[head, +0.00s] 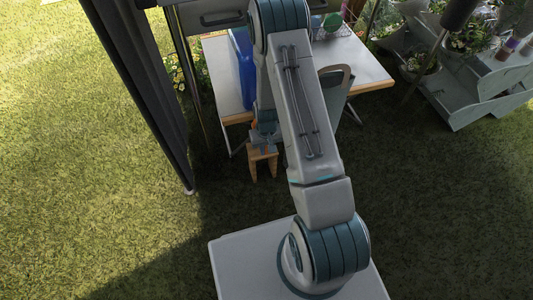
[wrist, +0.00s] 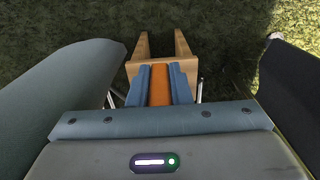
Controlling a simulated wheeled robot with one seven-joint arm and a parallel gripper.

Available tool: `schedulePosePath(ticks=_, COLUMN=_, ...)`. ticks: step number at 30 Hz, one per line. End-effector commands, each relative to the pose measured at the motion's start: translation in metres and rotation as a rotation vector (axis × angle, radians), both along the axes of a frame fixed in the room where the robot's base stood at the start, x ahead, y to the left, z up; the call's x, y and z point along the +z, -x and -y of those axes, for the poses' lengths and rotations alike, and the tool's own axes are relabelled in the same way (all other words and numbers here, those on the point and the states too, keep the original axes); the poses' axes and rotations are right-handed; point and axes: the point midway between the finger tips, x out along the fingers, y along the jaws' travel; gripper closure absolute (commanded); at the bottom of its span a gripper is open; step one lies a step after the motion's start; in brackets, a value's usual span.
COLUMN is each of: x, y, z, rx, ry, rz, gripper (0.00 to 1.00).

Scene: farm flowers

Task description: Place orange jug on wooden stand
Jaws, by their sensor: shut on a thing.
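The wooden stand (head: 263,153), a small light-brown stool, is on the grass in front of the table in the head view. It also shows in the wrist view (wrist: 192,66), with two legs pointing away. The orange jug (wrist: 160,86) shows as an orange strip between the two blue-grey fingers of my gripper (wrist: 160,72), which is shut on it. In the head view only a small orange patch (head: 254,126) shows beside my gripper (head: 265,140); the arm hides much of the rest. The jug overlaps the stand's top in the wrist view; I cannot tell whether they touch.
A table (head: 363,67) stands behind the stand, bearing a tall blue container (head: 243,65) and a green item. A grey-green chair-like object (head: 340,84) is at its right. A dark drape (head: 140,70) hangs at left. Planter shelves (head: 465,95) are at right. Open grass lies left.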

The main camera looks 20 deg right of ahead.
Motion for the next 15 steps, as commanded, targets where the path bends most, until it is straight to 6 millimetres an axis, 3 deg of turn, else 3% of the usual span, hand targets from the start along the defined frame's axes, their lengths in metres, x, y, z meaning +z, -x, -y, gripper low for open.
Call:
schedulePosePath(ticks=4, x=-0.027, y=0.001, z=0.000, rx=0.000, ry=0.000, rz=-0.002, gripper=1.00)
schedulePosePath(ticks=15, x=-0.030, y=0.001, z=0.000, rx=0.000, ry=0.000, rz=0.000, gripper=1.00)
